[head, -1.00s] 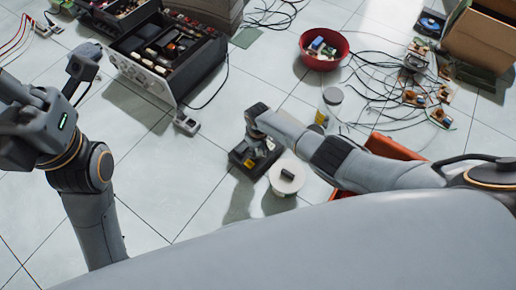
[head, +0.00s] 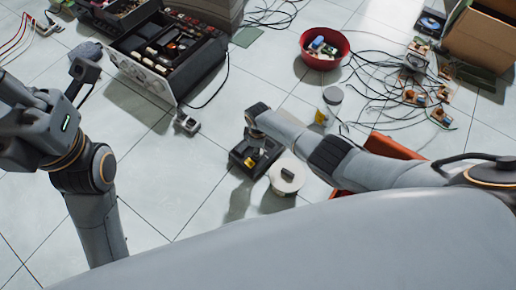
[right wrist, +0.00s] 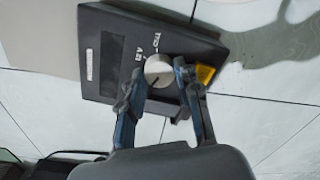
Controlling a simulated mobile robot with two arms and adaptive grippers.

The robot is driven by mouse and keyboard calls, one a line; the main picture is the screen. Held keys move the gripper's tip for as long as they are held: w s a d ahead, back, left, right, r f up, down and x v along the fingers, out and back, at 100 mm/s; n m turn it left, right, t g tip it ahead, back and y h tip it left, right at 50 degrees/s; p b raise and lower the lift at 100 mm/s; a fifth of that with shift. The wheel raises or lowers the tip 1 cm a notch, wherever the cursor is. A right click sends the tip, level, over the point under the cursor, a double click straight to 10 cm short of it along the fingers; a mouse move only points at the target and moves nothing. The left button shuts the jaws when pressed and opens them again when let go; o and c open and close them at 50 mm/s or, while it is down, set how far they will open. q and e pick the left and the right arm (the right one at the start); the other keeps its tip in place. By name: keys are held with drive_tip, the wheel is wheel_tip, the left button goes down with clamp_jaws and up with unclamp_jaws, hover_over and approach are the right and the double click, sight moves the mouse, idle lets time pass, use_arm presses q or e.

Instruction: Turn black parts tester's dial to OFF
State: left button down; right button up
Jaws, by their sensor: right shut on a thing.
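The black parts tester (head: 265,160) lies on the tiled floor near the middle of the head view. In the right wrist view it is a dark box (right wrist: 110,30) with a dark display strip, white lettering, a yellow label and a round silver dial (right wrist: 158,69) with a dark pointer line.
A round white container (head: 287,184) stands close beside the tester, with a clear jar (head: 331,100) farther back. An opened hifi (head: 150,75), a red bowl (head: 324,61), loose cables and a cardboard box (head: 485,40) are behind. Bare tiles lie left of the tester.

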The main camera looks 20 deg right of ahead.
idle(0.5)
drive_tip(key=o, duration=1.2)
drive_tip(key=shift+c, duration=0.2)
drive_tip(key=shift+r, duration=0.1)
wheel_tip(320, 180, up, 12)
